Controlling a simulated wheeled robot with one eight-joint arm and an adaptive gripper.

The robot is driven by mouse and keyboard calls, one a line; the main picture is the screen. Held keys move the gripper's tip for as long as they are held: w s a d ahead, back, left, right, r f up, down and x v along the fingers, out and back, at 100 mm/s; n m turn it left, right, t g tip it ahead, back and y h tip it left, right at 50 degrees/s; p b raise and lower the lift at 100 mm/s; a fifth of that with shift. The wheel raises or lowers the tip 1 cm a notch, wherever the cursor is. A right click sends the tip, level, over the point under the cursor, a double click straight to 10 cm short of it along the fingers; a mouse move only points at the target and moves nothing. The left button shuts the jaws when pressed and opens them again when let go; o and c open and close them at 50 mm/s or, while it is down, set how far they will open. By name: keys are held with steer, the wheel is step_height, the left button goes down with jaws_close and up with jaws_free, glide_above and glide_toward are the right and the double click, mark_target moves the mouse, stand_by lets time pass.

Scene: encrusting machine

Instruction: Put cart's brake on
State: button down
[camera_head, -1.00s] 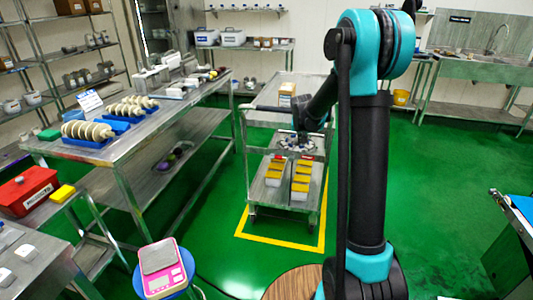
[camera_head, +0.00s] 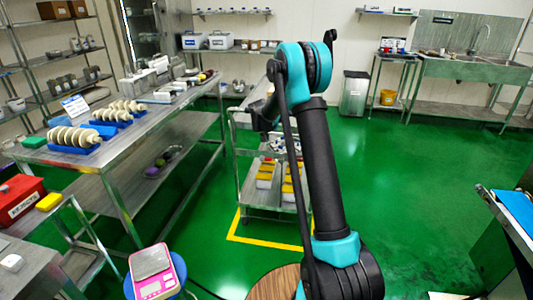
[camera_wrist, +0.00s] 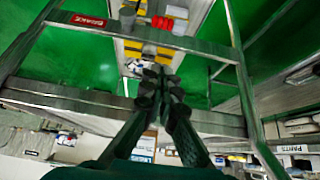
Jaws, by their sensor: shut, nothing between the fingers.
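The cart (camera_head: 240,195) is a grey metal trolley with shelves, standing left of my arm in the head view, partly hidden by it. The wrist view shows its metal frame (camera_wrist: 205,47) from close up. A red label reading BRAKE (camera_wrist: 88,20) is on the frame at upper left there. I cannot tell if the fingers touch anything.
Yellow floor tape (camera_head: 262,243) borders the cart. A long steel table (camera_head: 120,140) with blue trays stands to its left. A stool with a pink scale (camera_head: 153,275) is at front left. Green floor to the right is clear up to the bin (camera_head: 354,95) and sink bench.

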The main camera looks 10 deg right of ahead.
glide_above(268, 159)
steer(key=f, duration=0.8)
steer(key=shift+w+f, duration=0.1)
steer(key=shift+w, duration=0.25)
steer(key=f, duration=0.3)
steer(key=shift+s+a+f, duration=0.1)
steer(key=shift+s, duration=0.15)
steer(key=shift+s+f, duration=0.1)
steer(key=shift+f, duration=0.35)
